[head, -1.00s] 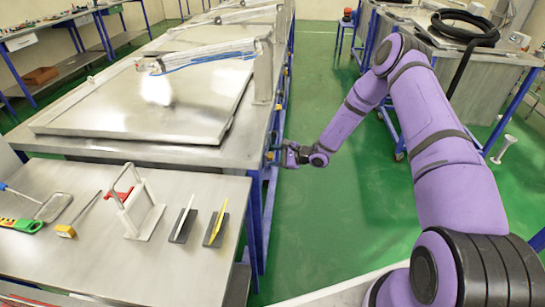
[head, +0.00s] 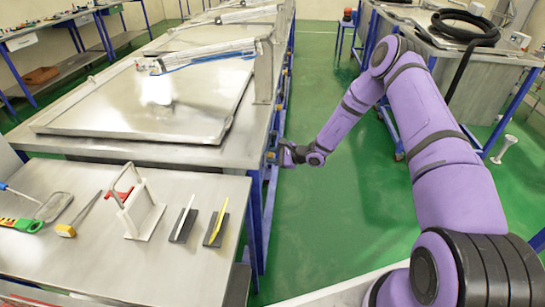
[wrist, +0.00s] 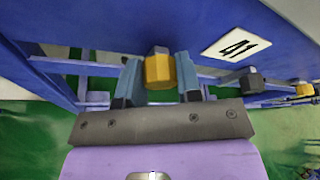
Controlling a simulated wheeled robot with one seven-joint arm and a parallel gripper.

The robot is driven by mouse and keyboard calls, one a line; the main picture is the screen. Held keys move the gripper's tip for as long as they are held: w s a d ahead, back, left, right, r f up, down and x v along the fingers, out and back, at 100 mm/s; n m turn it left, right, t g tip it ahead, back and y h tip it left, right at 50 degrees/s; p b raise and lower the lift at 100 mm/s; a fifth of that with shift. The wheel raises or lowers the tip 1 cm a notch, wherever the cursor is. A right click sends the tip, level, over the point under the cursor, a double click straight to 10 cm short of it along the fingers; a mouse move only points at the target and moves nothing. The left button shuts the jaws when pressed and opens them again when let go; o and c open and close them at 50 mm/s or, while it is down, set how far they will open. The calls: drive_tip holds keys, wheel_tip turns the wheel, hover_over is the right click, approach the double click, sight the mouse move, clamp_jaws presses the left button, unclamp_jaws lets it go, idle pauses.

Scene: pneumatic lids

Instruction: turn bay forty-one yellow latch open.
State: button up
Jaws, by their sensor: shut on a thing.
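The yellow latch (wrist: 158,72) is a faceted knob on the blue rail, near the middle of the wrist view. My gripper (wrist: 160,80) has one finger on each side of it and is shut on it. The white plate (wrist: 237,41) with a dark number, which looks like 41 seen turned, is on the blue face right of the latch. In the head view my gripper (head: 276,152) is at the right edge of the steel table, and the latch is too small there to make out clearly.
A dark knob (wrist: 253,80) and another yellow knob (wrist: 303,89) sit farther right along the rail. A large flat lid (head: 140,105) lies on the steel table. Tools lie on the near bench (head: 90,260). The green floor (head: 350,220) beside the table is clear.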

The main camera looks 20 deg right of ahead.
drive_tip(key=m+g, duration=0.2)
drive_tip(key=shift+m, duration=0.4)
drive_tip(key=m+g+y, duration=0.1)
drive_tip(key=m+g, duration=0.1)
drive_tip(key=m, duration=0.1)
drive_tip(key=shift+w+d, duration=0.1)
drive_tip(key=shift+w, duration=0.05)
drive_tip(key=m+g+y, duration=0.1)
drive_tip(key=m+g, duration=0.1)
drive_tip(key=m, duration=0.1)
drive_tip(key=m+g+y, duration=0.1)
drive_tip(key=m, duration=0.2)
drive_tip(key=shift+w+y, duration=0.1)
drive_tip(key=shift+y, duration=0.2)
drive_tip(key=shift+m, duration=0.3)
drive_tip(key=o, duration=0.9)
drive_tip(key=shift+o, duration=0.2)
